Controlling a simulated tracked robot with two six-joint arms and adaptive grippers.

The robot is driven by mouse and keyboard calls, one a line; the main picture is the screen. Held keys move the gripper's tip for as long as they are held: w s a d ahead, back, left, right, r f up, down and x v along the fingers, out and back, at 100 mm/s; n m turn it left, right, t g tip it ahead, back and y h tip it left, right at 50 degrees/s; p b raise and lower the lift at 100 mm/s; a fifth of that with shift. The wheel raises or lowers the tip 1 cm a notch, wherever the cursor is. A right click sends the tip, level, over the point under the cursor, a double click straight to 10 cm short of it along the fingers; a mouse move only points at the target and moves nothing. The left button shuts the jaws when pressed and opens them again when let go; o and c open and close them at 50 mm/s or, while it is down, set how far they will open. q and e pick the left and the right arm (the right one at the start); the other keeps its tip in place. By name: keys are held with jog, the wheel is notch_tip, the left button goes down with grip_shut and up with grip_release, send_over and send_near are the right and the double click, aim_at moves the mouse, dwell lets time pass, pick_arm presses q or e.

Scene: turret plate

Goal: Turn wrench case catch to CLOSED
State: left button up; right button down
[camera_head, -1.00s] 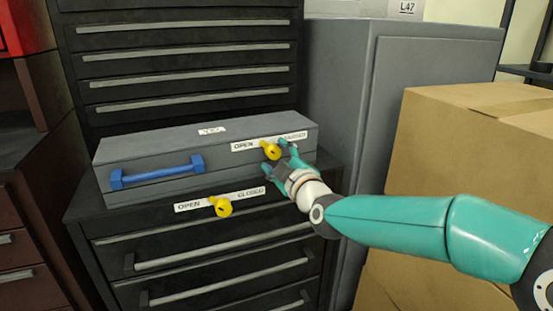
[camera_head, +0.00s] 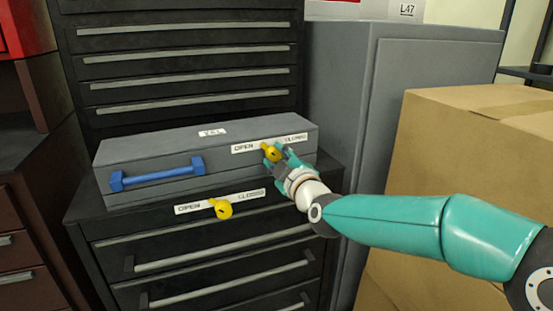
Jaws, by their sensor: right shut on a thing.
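The grey wrench case (camera_head: 130,160) lies on a dark drawer cabinet, with a blue handle (camera_head: 158,174) on its front. Its yellow catch (camera_head: 271,153) sits between the OPEN and CLOSED words of a white label (camera_head: 245,149). The catch's small pointed end appears to lean up and left, toward OPEN. My right gripper (camera_head: 276,157) is shut on the catch, and its fingers hide part of it. My left gripper is out of view.
A second yellow catch (camera_head: 223,209) with an OPEN/CLOSED label (camera_head: 250,195) is on the drawer cabinet (camera_head: 110,228) below the case. A grey cabinet (camera_head: 340,100) stands behind my right arm. Cardboard boxes (camera_head: 440,140) stand at the right.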

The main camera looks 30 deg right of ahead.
jog(key=shift+f+m, duration=0.15)
jog(key=shift+m, duration=0.15)
jog(key=m+b, duration=0.1)
jog(key=m, duration=0.2)
jog(key=shift+m+b, duration=0.3)
jog(key=m+b, duration=0.1)
jog(key=m, duration=0.3)
jog(key=shift+f+m+b, duration=0.1)
jog(key=shift+m+b, duration=0.2)
jog(key=shift+b, duration=0.05)
jog(key=m+b, duration=0.1)
jog(key=m, duration=0.3)
jog(key=shift+b, duration=0.4)
jog(key=m+b, duration=0.1)
jog(key=m, duration=0.3)
jog(key=shift+m+y+b, duration=0.35)
jog(key=shift+m+y, duration=0.05)
jog(key=c, duration=0.8)
grip_release()
jog(key=shift+o, duration=0.2)
